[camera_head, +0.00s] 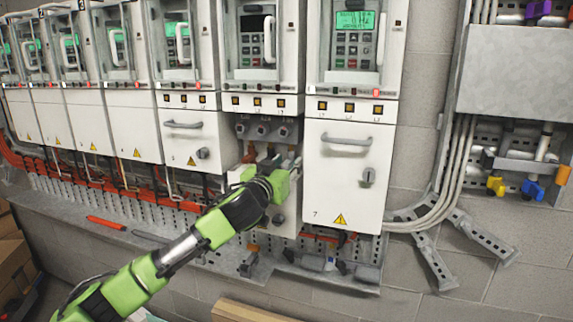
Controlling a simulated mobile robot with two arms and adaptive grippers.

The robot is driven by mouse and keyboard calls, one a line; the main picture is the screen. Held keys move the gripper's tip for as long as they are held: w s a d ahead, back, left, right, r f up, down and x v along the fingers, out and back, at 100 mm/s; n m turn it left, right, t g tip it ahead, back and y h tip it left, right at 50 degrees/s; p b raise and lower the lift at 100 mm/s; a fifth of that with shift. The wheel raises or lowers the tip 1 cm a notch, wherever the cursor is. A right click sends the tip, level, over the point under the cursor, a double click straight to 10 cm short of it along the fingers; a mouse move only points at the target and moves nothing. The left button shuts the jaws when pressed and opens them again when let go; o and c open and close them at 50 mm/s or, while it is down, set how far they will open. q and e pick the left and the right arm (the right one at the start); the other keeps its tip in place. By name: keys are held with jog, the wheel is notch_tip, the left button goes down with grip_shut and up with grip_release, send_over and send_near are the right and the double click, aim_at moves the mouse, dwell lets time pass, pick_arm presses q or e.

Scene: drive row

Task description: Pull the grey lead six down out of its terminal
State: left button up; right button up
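The drive left of the cabinet marked 7 has its lower compartment (238,128) open. Inside, a row of round grey terminals (262,131) shows, with reddish-brown pieces (250,155) below. My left gripper (291,168) is in front of the right side of this compartment, under the terminals. A pale panel with a round knob (279,218) shows below the wrist. My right gripper is not in view.
The closed cabinet door marked 7 (345,190) stands close on the right, with a projecting handle. Another closed door (184,137) is on the left. A grey ledge (190,250) with a red-handled tool (106,222) runs below. Cables (455,180) bend down at right.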

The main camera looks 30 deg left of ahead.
pick_arm(q)
jog(key=shift+s, duration=0.1)
jog(key=v, duration=1.2)
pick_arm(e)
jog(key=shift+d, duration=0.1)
pick_arm(q)
jog(key=shift+f, duration=0.15)
